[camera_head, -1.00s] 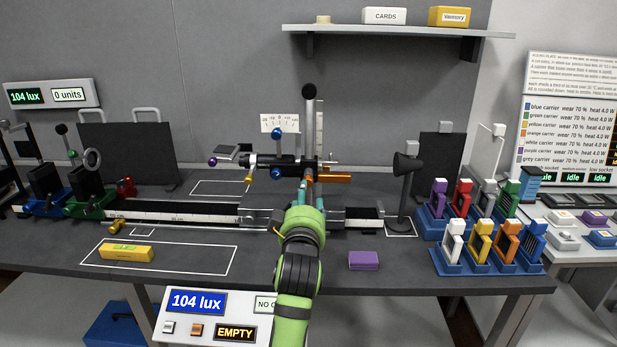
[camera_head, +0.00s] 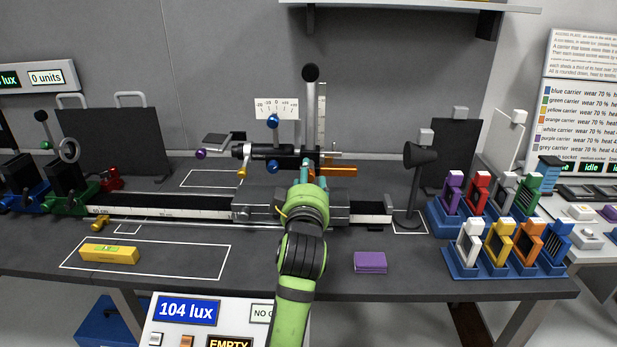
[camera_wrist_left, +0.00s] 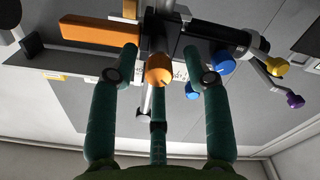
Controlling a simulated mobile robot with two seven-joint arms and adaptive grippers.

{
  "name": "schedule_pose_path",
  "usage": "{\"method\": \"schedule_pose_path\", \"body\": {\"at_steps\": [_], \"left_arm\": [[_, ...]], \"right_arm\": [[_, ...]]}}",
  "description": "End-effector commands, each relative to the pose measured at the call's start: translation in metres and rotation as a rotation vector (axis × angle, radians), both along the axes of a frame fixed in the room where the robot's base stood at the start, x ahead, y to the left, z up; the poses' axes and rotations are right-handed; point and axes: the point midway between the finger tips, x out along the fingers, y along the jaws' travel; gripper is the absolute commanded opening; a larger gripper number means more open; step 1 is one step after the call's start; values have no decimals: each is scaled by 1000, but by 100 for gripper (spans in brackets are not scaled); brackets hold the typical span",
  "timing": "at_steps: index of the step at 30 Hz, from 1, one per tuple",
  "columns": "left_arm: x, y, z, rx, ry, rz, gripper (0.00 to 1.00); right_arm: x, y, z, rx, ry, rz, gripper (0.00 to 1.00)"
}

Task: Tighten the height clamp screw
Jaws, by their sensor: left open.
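The upright post (camera_head: 310,100) stands on the rail carriage, with a black ball on top, a scale beside it and a horizontal black holder (camera_head: 265,151) across it. An orange round knob (camera_wrist_left: 160,69) on the post is probably the clamp screw. My left gripper (camera_wrist_left: 160,58) is open, its dark green fingers around the knob with visible gaps at the sides. In the head view my left gripper (camera_head: 308,172) is at the post, just below the holder; its arm hides the knob and lower post. My right gripper is not in view.
An orange bar (camera_head: 338,171) sticks out right of the post, also seen in the wrist view (camera_wrist_left: 100,33). A black lamp (camera_head: 418,156) stands to the right. A yellow level (camera_head: 110,254) and purple block (camera_head: 370,262) lie in front.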

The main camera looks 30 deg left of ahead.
Motion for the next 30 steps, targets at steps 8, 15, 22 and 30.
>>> {"method": "schedule_pose_path", "body": {"at_steps": [8,15,22,30], "left_arm": [[0,0,0,1,-1,0,0],[0,1,2,9,2,1,0],[0,1,3,74,42,2,0],[0,1,5,249,152,1,0]], "right_arm": [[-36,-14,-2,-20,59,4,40],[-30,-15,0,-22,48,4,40],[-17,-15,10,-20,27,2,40],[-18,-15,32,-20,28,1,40]]}}
